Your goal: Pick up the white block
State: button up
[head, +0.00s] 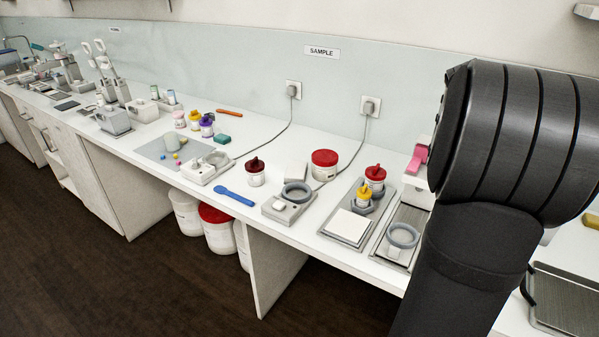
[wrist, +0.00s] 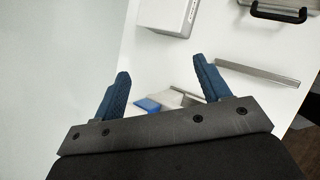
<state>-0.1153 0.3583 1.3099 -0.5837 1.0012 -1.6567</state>
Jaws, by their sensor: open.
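My gripper (wrist: 161,67) shows in the wrist view with its two blue fingers wide apart and nothing between the tips. In the head view my dark arm fills the right side and the gripper is hidden. A flat white square block (head: 348,226) lies on a grey tray (head: 326,232) in the head view. Another white piece (head: 297,171) stands behind a ring-topped device. In the wrist view a white box-like block (wrist: 164,14) lies beyond the fingertips at the top edge, partly cut off. I cannot tell which of these is the task's white block.
A blue piece (wrist: 147,105) and a grey-white object show low between the fingers. A grey bar (wrist: 257,72) and a black handle (wrist: 279,12) lie to the right. Red-lidded tubs (head: 325,162), a blue scoop (head: 235,196) and cables occupy the white counter.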

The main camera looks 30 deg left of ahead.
jog(key=w+a+m+y, duration=0.3)
jog(key=a+m, duration=0.6)
jog(key=a, duration=1.7)
jog(key=s+a+m+g+y, duration=0.15)
jog(key=s+a+m, duration=0.3)
jog(key=a, duration=0.75)
jog(key=s+a+m+g+y, duration=0.15)
jog(key=s+a+m, duration=0.3)
jog(key=a, duration=0.75)
send_near(296, 170)
jog(key=f, duration=0.2)
jog(key=shift+w+f+t+y, duration=0.25)
jog(key=shift+w+t+y, duration=0.05)
jog(key=shift+w, duration=0.05)
jog(key=shift+x, duration=3.05)
jog(key=shift+f, duration=0.25)
